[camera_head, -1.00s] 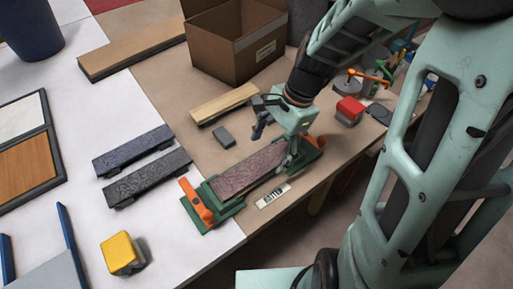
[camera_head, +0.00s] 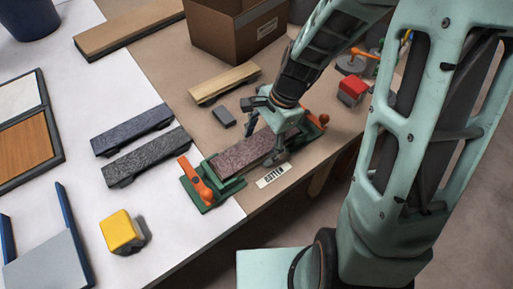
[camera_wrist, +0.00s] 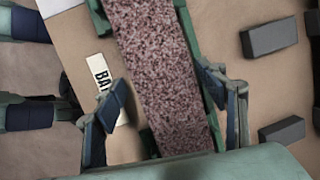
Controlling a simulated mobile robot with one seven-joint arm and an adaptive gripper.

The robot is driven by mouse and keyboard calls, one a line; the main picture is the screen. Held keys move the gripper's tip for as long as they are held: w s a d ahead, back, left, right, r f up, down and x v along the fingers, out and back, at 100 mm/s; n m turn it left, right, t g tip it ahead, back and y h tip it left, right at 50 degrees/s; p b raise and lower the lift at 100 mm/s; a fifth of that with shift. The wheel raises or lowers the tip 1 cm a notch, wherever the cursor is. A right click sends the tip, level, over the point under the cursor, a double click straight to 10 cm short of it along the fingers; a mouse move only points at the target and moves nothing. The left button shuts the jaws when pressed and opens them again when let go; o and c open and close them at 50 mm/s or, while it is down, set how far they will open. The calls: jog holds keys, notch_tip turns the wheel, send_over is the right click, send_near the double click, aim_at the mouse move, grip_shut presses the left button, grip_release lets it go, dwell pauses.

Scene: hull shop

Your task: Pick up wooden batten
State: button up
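A reddish-brown speckled strip (camera_head: 241,158) lies in a green clamp fixture (camera_head: 222,189) with orange handles, beside a label (camera_head: 271,177) that appears to read "BATTEN". A pale wooden strip (camera_head: 224,82) lies farther back on the brown surface. I cannot tell from looks alone which is the wooden batten. My gripper (camera_head: 265,142) is over the far part of the speckled strip. In the wrist view my gripper (camera_wrist: 165,112) is open, with one finger on each side of the speckled strip (camera_wrist: 160,70). A gap shows between the left finger and the strip.
A small dark block (camera_head: 223,117) lies between the pale strip and the fixture. Two dark strips (camera_head: 131,130) lie to the left, a yellow block (camera_head: 119,231) at front left. An open cardboard box (camera_head: 232,35) stands behind, a red block (camera_head: 352,90) at right.

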jog(key=c, duration=1.4)
jog(key=shift+r, duration=0.15)
jog(key=shift+c, duration=0.3)
